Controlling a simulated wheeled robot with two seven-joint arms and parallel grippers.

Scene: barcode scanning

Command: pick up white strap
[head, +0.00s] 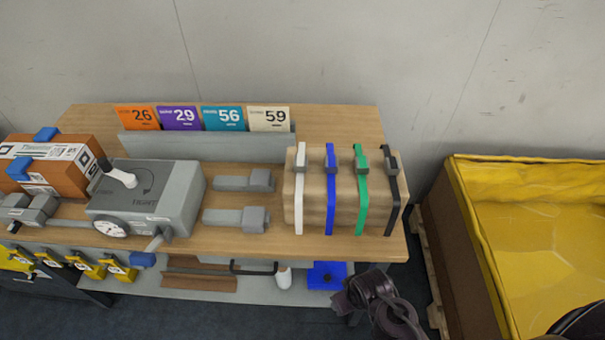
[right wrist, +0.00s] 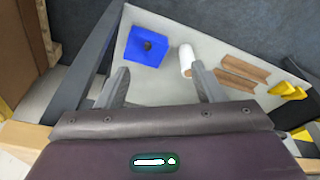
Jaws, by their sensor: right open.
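The white strap (head: 300,215) hangs over the left end of a light wooden block (head: 314,195) at the right of the table, in the head view. A grey clip (head: 302,160) sits near its top. Blue (head: 330,205), green (head: 363,205) and black (head: 392,210) straps hang to its right. My right gripper (right wrist: 160,78) is open and empty in the right wrist view, over the lower shelf. My right arm's dark end (head: 378,303) shows in the head view, below and in front of the table's right edge. The white strap is not visible in the right wrist view. My left gripper is out of view.
Numbered cards (head: 202,118) stand along the table's back. A grey machine (head: 150,200) and orange box (head: 60,165) stand left, with grey holders (head: 236,217) left of the block. The lower shelf (right wrist: 155,100) holds a blue part (right wrist: 146,46) and white roll (right wrist: 186,60). A yellow-lined bin (head: 530,230) stands right.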

